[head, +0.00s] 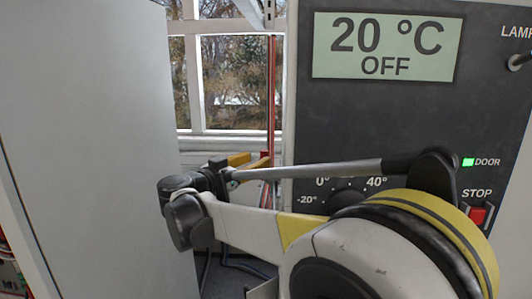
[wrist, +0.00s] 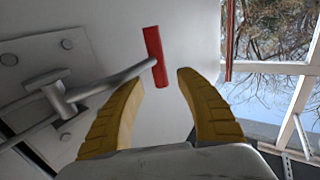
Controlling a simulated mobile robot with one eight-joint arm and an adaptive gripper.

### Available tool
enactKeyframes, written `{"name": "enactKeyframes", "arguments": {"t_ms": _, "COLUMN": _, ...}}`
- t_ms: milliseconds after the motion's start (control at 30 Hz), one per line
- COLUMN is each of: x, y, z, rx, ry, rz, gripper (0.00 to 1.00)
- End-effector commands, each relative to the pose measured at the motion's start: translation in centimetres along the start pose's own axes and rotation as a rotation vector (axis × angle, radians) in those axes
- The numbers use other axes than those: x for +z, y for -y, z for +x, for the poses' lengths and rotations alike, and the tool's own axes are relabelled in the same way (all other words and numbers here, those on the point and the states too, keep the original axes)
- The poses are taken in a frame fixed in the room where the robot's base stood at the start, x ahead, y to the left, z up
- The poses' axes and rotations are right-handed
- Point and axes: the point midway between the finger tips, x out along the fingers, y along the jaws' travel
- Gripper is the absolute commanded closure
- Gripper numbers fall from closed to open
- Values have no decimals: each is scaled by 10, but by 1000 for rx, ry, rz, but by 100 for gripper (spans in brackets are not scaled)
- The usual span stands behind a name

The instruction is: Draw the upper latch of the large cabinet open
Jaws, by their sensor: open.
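In the wrist view a metal latch lever with a red grip (wrist: 156,58) is mounted on the pale cabinet face (wrist: 110,20). Its pivot and bolted plate are at the left. My gripper (wrist: 159,79) is open, its two yellow fingers spread just short of the red grip. The red grip lies ahead of the gap between the fingertips, nearer the left one, and nothing is between the fingers. In the head view my gripper's yellow fingers (head: 249,160) show behind my arm; I cannot make out the latch there.
In the head view the large cabinet's dark control panel (head: 400,110) stands at the right, its display (head: 387,47) reading 20 °C OFF. A green DOOR lamp (head: 467,162) is lit above a red STOP button (head: 478,214). A broad grey panel (head: 90,130) fills the left. A window (head: 235,70) is behind.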

Motion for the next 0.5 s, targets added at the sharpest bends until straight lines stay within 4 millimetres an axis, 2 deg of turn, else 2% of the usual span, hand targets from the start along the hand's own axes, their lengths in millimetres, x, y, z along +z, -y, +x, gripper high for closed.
{"name": "enactKeyframes", "arguments": {"t_ms": 100, "x": -2, "y": 0, "z": 21, "rx": 2, "ry": 0, "rz": 0, "gripper": 57}}
{"name": "enactKeyframes", "arguments": {"t_ms": 200, "x": -1, "y": 0, "z": 32, "rx": 0, "ry": 0, "rz": 0, "gripper": 57}}
{"name": "enactKeyframes", "arguments": {"t_ms": 500, "x": 0, "y": 0, "z": 41, "rx": -1, "ry": 0, "rz": 0, "gripper": 57}}
